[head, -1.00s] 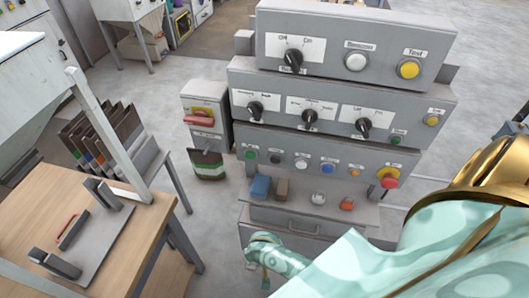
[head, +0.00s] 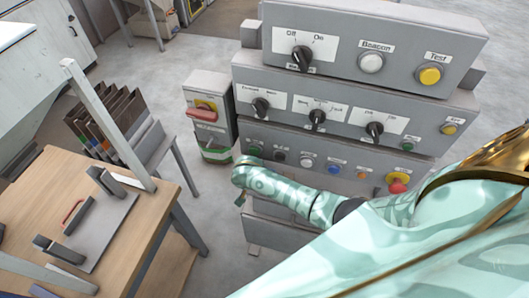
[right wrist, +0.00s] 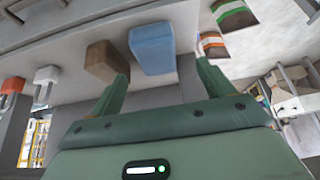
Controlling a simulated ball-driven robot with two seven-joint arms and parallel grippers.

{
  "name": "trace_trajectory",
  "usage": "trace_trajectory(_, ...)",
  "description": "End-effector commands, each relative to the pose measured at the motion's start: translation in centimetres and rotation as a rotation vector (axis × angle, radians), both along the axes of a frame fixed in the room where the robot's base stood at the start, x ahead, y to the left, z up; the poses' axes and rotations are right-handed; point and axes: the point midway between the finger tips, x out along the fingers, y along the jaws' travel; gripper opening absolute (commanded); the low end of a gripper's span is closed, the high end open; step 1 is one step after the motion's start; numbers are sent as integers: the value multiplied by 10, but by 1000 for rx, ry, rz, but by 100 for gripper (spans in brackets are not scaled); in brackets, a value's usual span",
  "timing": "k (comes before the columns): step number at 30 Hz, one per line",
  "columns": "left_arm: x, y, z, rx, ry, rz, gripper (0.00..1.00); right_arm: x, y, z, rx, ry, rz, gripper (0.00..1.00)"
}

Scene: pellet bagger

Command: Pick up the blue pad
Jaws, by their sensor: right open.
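The blue pad (right wrist: 152,48) lies on the grey ledge, ahead of my right gripper (right wrist: 163,82) in the right wrist view. The gripper is open and empty. The pad shows between its two fingers, slightly beyond their tips. The left finger in that view overlaps the edge of a brown block (right wrist: 105,60) right beside the pad. In the head view my right arm reaches across the panel's lower part and hides the pad, the block and most of the ledge. I cannot tell the fingertips' height over the ledge. My left gripper is not in view.
The panel rises behind with knobs and buttons, including a red button (head: 398,183). A small switch box with a red handle (head: 203,114) stands to its left. A wooden table (head: 135,235) with a grey fixture is farther left.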

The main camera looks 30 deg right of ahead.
Motion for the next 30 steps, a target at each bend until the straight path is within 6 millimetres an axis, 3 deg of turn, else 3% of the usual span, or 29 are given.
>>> trace_trajectory(9, -1, -4, -26, -6, 4, -3, 59, 13, -24, -40, -2, 1, 0, 81)
trace_trajectory(17, 0, -3, -25, -4, 3, -4, 59, 14, -25, -42, -1, -1, 0, 81)
trace_trajectory(18, 0, -2, -25, -3, 2, -4, 59, 14, -25, -42, -1, -1, 0, 78)
trace_trajectory(23, 0, -1, -25, -2, 2, -4, 59, 14, -25, -42, -1, -1, 0, 33)
trace_trajectory(30, 0, -1, -25, -1, 3, -3, 59, 14, -25, -42, -1, -1, 0, 32)
